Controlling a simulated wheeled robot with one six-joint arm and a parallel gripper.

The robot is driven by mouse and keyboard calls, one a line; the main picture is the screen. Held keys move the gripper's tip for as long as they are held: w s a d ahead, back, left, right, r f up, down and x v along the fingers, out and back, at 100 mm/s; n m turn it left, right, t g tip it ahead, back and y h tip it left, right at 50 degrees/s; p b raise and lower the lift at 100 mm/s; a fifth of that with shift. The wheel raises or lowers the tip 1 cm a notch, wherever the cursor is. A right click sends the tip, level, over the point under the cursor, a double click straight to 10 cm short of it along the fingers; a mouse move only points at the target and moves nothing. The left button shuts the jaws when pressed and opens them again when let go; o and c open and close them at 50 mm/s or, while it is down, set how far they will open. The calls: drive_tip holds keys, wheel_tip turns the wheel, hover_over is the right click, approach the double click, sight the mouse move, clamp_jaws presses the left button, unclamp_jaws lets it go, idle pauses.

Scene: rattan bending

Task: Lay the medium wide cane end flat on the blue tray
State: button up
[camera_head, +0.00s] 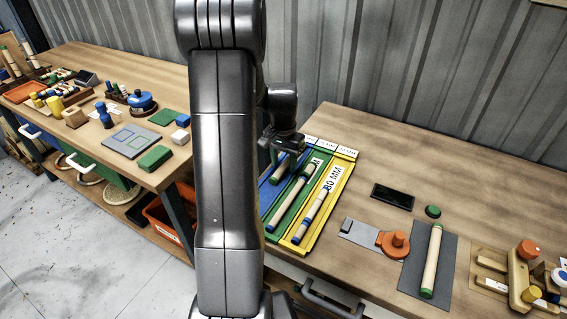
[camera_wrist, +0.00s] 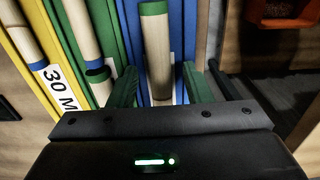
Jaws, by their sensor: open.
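The blue tray (camera_wrist: 181,20) is the right-hand lane of a three-lane rack in the wrist view, and it also shows in the head view (camera_head: 266,196). A pale cane with a green end (camera_wrist: 157,52) lies along the blue tray, between my fingers. My gripper (camera_wrist: 158,70) is open around it, with a finger on each side. I cannot tell whether the cane rests fully flat. In the head view my gripper (camera_head: 287,158) is over the far part of the rack, and my arm hides part of the blue tray.
A blue-ended cane (camera_head: 288,200) lies in the green lane and another (camera_head: 312,214) in the yellow lane. A green-ended cane (camera_head: 432,262) lies on a grey mat to the right. An orange fixture (camera_head: 394,242) and a dark flat device (camera_head: 393,196) stand between. A corrugated wall is behind.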

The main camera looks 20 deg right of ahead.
sight(283, 165)
wheel_tip(283, 165, up, 12)
drive_tip(key=shift+f, duration=0.25)
